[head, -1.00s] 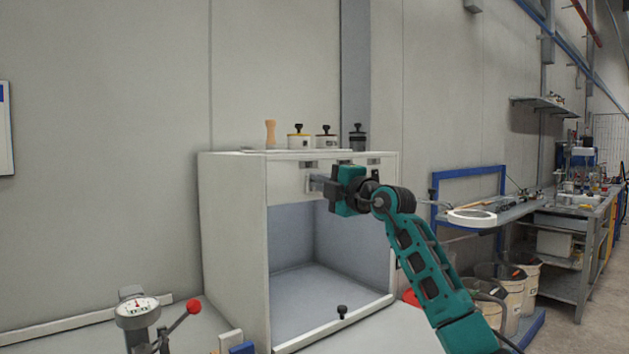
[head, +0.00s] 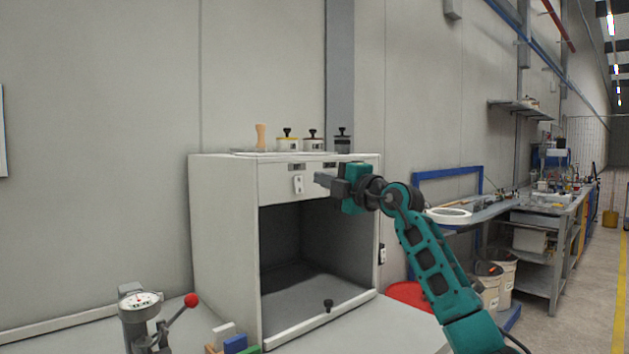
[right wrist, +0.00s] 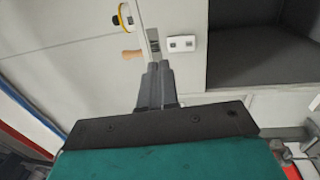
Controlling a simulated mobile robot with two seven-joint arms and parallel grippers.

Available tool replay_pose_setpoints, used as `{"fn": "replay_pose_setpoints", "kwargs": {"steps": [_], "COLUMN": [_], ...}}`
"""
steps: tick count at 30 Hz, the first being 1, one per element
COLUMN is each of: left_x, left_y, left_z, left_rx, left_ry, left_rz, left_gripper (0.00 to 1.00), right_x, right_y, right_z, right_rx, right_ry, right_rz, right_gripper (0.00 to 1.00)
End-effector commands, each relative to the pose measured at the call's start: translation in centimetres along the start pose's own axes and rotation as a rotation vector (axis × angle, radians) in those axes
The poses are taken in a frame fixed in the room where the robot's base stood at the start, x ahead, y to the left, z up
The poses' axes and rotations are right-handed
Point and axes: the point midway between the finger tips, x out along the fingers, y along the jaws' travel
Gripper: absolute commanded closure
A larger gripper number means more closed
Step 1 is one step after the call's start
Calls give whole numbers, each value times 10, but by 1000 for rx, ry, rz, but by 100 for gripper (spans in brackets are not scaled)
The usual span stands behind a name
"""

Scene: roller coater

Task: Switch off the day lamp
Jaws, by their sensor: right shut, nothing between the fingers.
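A white lamp cabinet (head: 222,240) with an open front stands on the bench, and its inside is dark grey. On its top front panel sits a small white rocker switch (head: 298,184), which also shows in the right wrist view (right wrist: 180,42). Small dark labels (head: 330,165) sit along the panel's upper edge. My right gripper (head: 318,179) is shut and empty, just to the right of the switch and in front of the panel. In the right wrist view its fingertips (right wrist: 158,66) are together, apart from the switch. My left gripper is out of view.
Several knobbed pots (head: 287,140) and a wooden handle (head: 261,136) stand on the cabinet top. A dial gauge with a red-knobbed lever (head: 140,300) stands at the front left. A black knob (head: 328,305) is at the cabinet's front lip.

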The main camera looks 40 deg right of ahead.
Motion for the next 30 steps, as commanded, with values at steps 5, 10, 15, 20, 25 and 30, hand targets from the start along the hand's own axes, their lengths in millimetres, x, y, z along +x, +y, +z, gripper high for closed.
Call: {"fn": "replay_pose_setpoints", "kwargs": {"steps": [5, 10, 15, 20, 25, 30], "left_x": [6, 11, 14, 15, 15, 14], "left_y": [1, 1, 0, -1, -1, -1], "left_z": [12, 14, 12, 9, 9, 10], "left_rx": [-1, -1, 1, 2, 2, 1], "left_ry": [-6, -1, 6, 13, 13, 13], "left_rz": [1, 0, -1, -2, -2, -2], "left_gripper": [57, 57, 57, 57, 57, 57], "right_x": [-38, -66, -80, -82, -82, -82], "right_y": [5, 13, 18, 19, 19, 19], "right_z": [0, 0, 0, 0, 0, 0], "right_rx": [-7, -4, -2, -1, -1, -1], "right_ry": [-2, -2, -1, -1, -1, -1], "right_rz": [-3, -2, -3, -4, -4, -4], "right_gripper": [100, 100, 100, 100, 100, 100]}}
